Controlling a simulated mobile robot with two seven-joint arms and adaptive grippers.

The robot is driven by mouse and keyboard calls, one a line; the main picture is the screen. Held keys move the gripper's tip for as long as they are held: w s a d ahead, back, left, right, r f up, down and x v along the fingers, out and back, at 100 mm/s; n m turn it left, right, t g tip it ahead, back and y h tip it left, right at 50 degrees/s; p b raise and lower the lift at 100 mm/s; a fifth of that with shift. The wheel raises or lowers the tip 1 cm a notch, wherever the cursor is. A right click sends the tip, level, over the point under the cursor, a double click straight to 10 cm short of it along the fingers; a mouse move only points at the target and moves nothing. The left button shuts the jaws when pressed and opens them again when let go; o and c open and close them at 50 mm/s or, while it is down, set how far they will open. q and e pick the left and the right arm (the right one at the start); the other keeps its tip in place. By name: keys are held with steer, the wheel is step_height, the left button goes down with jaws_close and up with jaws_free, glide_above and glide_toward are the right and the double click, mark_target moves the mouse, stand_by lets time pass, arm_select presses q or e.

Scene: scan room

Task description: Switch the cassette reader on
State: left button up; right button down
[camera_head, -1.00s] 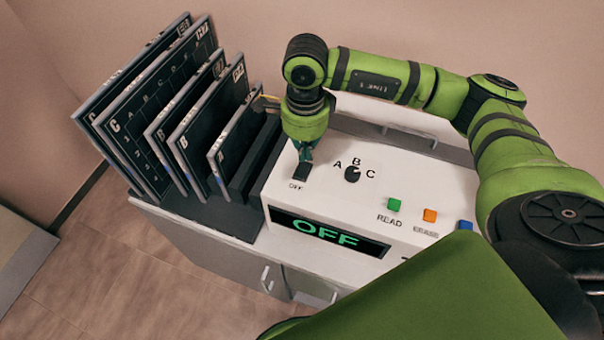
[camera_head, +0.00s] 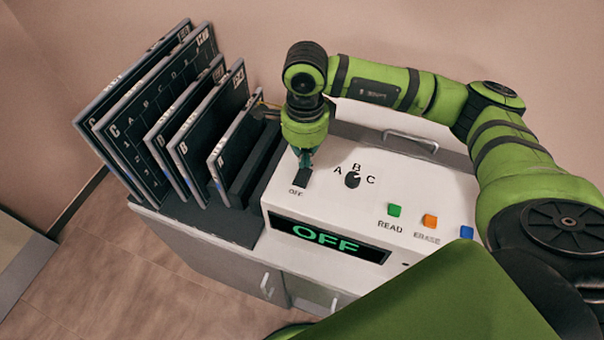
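The white cassette reader (camera_head: 330,210) stands on a grey cabinet, and its display (camera_head: 329,238) reads "OFF" in green letters. A black rocker switch (camera_head: 301,179) with an "OFF" label sits at the left of its top face. My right gripper (camera_head: 304,163) points down right at the switch, its fingertips at or just above the switch's far end. I cannot tell whether they touch it, and the fingers are too small and hidden to tell open from shut. My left gripper is not in view.
A black dial (camera_head: 352,180) marked A, B, C is right of the switch. Green (camera_head: 394,210), orange (camera_head: 430,221) and blue (camera_head: 466,232) buttons lie farther right. A rack (camera_head: 215,221) of several dark upright cassettes (camera_head: 157,137) stands close on the left.

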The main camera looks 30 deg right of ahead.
mark_target(304, 170)
steer(key=shift+f+b, duration=1.25)
steer(key=shift+b, duration=0.1)
stand_by(0.8)
steer(key=shift+s, duration=0.1)
steer(key=shift+r+p, duration=0.5)
steer(key=shift+r, duration=0.3)
steer(key=shift+r+p, duration=1.25)
steer(key=shift+r, duration=1.5)
